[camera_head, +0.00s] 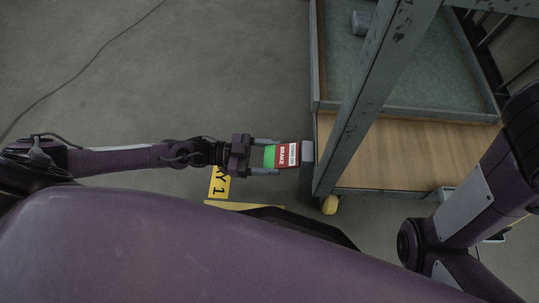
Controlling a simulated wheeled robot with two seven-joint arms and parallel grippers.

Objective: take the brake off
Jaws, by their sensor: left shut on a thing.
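The brake piece (288,155) is a red block with a white-lettered BRAKE label and a green part on its left end. It sits at the left side of the cart, beside a grey block (307,152) near the frame post. My left gripper (277,156) reaches in from the left, with one finger on the far side and one on the near side of the brake piece, and is shut on it. My right arm shows at the right edge, but its gripper is not in view.
The cart has a grey metal post (372,92), a wooden lower shelf (400,155), a grey-green tray (430,75) and a yellow caster (329,205). A yellow floor sign (219,183) lies below my left gripper. A cable (88,62) crosses the open floor at upper left.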

